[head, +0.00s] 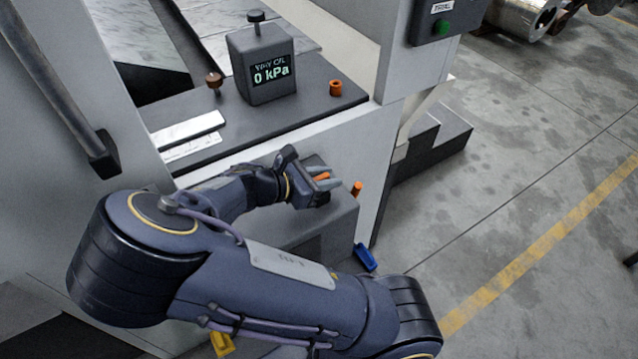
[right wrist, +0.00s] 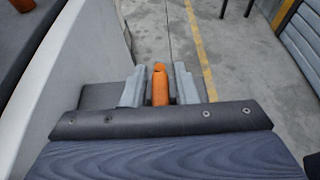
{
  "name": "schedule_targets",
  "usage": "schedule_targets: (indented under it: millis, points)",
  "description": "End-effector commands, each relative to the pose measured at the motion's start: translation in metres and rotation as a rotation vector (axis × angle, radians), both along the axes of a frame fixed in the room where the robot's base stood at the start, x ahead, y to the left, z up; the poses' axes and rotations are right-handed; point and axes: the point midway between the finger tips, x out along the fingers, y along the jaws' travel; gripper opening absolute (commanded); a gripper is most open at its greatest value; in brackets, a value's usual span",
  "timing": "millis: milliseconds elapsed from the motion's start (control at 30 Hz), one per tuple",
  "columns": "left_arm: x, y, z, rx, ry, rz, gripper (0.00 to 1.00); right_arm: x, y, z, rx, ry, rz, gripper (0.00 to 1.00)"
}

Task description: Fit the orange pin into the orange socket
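The orange socket (head: 336,88) is a short hollow cylinder on the dark shelf at the right of the gauge. My right gripper (head: 328,179) is low over the grey box in front of the machine. An orange piece, taken as the pin (head: 322,177), shows between its fingers. A second orange end shows just beyond the fingertips, and I cannot tell if it is the same piece. In the right wrist view the orange pin (right wrist: 160,88) stands between the fingers with a narrow gap on each side, so the gripper looks open around it. My left gripper is not in view.
A gauge block (head: 265,65) reading 0 kPa stands on the shelf (head: 315,105). A brown knob (head: 214,80) is to its left. A blue piece (head: 365,257) is below the grey box (head: 335,222). The floor at the right is open.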

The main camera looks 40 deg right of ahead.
Motion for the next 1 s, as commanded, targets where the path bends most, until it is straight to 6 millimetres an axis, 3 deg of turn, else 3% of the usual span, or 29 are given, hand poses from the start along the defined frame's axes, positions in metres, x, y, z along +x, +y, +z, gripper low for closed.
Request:
schedule_targets:
  millis: [33,200,567,833,1000]
  points:
    - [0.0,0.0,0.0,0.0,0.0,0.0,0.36,0.0,0.0,0.0,0.0,0.0,0.0,0.19]
    - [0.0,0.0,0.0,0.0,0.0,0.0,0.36,0.0,0.0,0.0,0.0,0.0,0.0,0.0]
    - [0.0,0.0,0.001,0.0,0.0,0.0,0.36,0.0,0.0,0.003,0.001,-0.001,0.0,0.0]
    - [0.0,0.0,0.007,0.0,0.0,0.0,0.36,0.0,0.001,0.034,0.004,-0.002,-0.001,0.0]
    - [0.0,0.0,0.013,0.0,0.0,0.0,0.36,-0.012,0.024,0.064,0.006,-0.003,0.006,0.0]
